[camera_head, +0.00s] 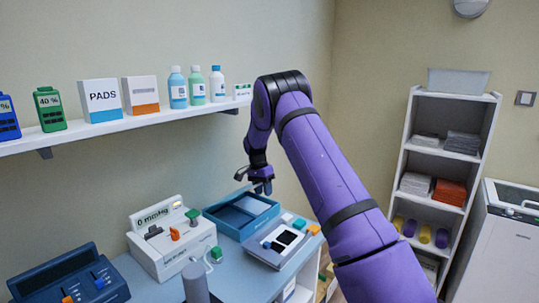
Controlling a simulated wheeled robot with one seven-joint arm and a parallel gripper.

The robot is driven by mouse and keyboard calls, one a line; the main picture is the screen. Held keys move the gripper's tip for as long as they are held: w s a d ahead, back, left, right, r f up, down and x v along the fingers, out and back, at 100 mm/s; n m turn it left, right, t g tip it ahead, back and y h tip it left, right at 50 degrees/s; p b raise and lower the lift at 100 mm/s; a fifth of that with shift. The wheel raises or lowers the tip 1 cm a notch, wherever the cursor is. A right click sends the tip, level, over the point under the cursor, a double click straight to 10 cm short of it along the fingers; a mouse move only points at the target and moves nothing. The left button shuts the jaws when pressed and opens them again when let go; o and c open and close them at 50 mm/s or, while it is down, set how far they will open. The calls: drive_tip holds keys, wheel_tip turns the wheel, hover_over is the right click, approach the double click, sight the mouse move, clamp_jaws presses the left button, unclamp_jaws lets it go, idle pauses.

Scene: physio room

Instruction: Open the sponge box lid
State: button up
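A shallow blue box (211,218) with a lighter blue inner face sits on the table below my gripper. It is probably the sponge box. I cannot make out a separate lid or whether it is raised. My gripper (262,188) hangs above the box's back right part, pointing down. It appears apart from the box, and I see nothing held. The fingers are too small and dark to tell whether they are open or shut.
A wall shelf (150,122) with bottles and boxes runs above. A white rack (402,160) stands right.

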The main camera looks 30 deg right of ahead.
drive_tip(key=s+f+t, duration=0.1)
drive_tip(key=f, duration=0.2)
drive_tip(key=s+f+t+y, duration=0.1)
drive_tip(key=f, duration=0.2)
drive_tip(key=s+d+f+t, duration=0.1)
drive_tip(key=f, duration=0.2)
drive_tip(key=shift+d+t, duration=0.1)
drive_tip(key=shift+t, duration=0.3)
drive_tip(key=shift+f+y, duration=0.3)
wheel_tip(320, 180, up, 11)
drive_tip(key=s, duration=0.2)
drive_tip(key=s+a+r+n, duration=0.2)
drive_tip(key=s+a+r, duration=0.2)
drive_tip(key=r, duration=0.3)
drive_tip(key=s+a+r+n+t, duration=0.1)
drive_tip(key=s+a+r+n, duration=0.1)
drive_tip(key=s+r, duration=0.4)
drive_tip(key=s+a+r+n, duration=0.2)
drive_tip(key=s+a+r, duration=0.3)
drive_tip(key=r, duration=0.3)
drive_tip(key=shift+a+r+t, duration=0.25)
drive_tip(key=shift+a+t, duration=0.05)
drive_tip(key=shift+t, duration=0.1)
